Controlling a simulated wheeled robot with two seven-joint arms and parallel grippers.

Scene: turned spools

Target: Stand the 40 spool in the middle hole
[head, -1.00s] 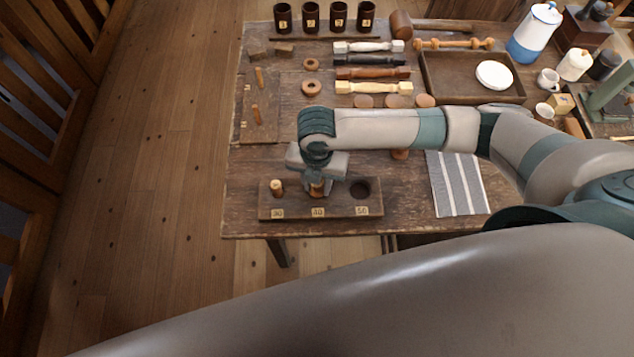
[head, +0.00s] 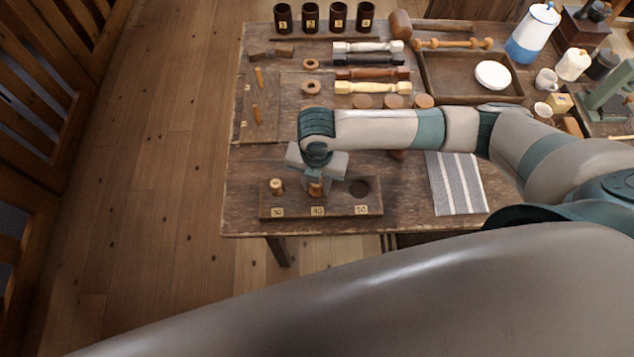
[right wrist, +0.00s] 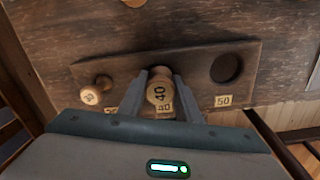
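The 40 spool (right wrist: 160,92) is pale turned wood with "40" on its end, and it stands about upright at the middle hole of the dark wooden block (head: 338,210). In the head view the spool (head: 316,189) shows below my right gripper (head: 315,184). In the right wrist view the gripper's fingers (right wrist: 160,82) lie against both sides of the spool, shut on it. The spool hides the middle hole, so I cannot tell how deep it sits. My left gripper is not in view.
Another spool (head: 277,187) stands in the block's left hole. The right hole (head: 359,188), labelled 50, is empty. A striped cloth (head: 456,183) lies to the right. Turned pieces, dark cups (head: 283,18) and a tray (head: 449,88) are farther back. The table's front edge is close to the block.

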